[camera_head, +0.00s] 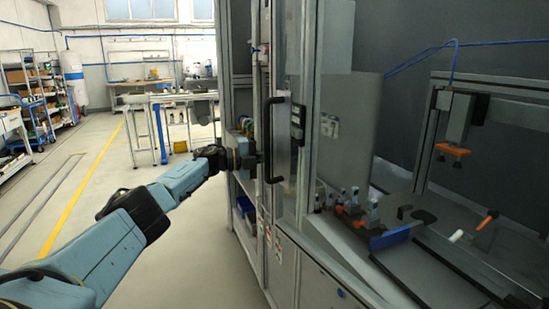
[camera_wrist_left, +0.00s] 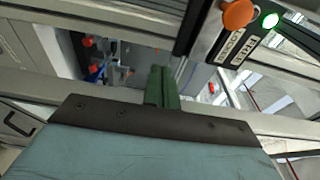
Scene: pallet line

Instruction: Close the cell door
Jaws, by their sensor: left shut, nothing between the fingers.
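The cell door (camera_head: 290,150) is a tall framed panel in the middle of the head view, seen at a steep angle. A black vertical bar handle (camera_head: 268,142) is fixed to it. My left arm reaches in from the left, and my left gripper (camera_head: 257,159) is at the handle's lower half, just to its left. I cannot tell whether it touches the handle or the door. In the left wrist view the green fingers (camera_wrist_left: 163,88) are together and hold nothing. How far the door stands open is unclear. My right gripper is not in view.
Inside the cell are a worktop (camera_head: 440,270), a blue part (camera_head: 390,238) and an orange-tipped tool (camera_head: 453,150). Clear floor (camera_head: 190,250) lies left of the cell.

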